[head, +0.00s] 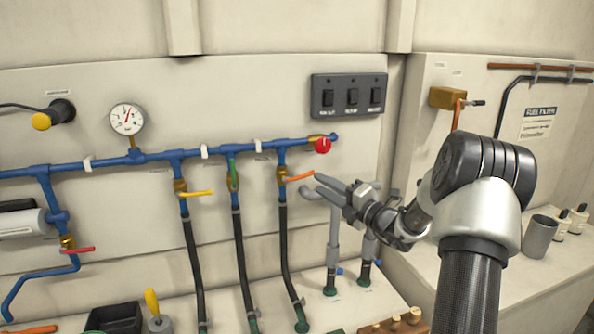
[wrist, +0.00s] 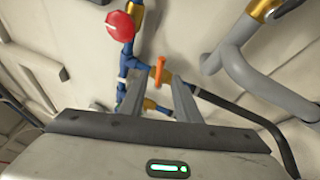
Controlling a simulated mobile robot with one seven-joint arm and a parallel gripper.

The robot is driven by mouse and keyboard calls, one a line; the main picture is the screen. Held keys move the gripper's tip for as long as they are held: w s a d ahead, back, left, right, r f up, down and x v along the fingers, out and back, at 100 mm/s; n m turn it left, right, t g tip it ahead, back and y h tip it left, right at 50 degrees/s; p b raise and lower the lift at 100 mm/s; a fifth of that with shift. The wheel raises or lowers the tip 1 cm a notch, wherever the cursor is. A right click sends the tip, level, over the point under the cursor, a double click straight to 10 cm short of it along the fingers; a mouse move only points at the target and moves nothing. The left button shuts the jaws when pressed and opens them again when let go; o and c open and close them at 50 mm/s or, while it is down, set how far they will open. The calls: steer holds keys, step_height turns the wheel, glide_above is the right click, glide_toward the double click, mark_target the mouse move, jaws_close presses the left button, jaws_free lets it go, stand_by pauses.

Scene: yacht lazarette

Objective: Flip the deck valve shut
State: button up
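Three valves with brass bodies hang from the blue pipe in the head view; their labels are too small to read, so I cannot tell which is the deck valve. The orange handle (head: 300,178) points sideways to the right, across its vertical pipe. The yellow handle (head: 197,193) also points sideways. The green handle (head: 233,176) lies along its pipe. My gripper (head: 320,184) is just right of the orange handle's tip. In the wrist view my gripper (wrist: 158,96) is open, with the orange handle (wrist: 159,70) showing between and beyond its fingers; no contact is visible.
A red knob (head: 322,145) sits at the pipe's end, just above my gripper. A black switch panel (head: 349,96) is above it. Grey pipes (head: 333,240) rise below my gripper. A red-handled valve (head: 78,249) is at far left. Black hoses (head: 288,250) run down to the bench.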

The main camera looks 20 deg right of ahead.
steer(key=p+x, duration=0.1)
steer(key=x, duration=1)
steer(key=shift+w+a, duration=0.2)
steer(key=shift+w, duration=0.05)
steer(key=shift+c, duration=0.5)
jaws_close()
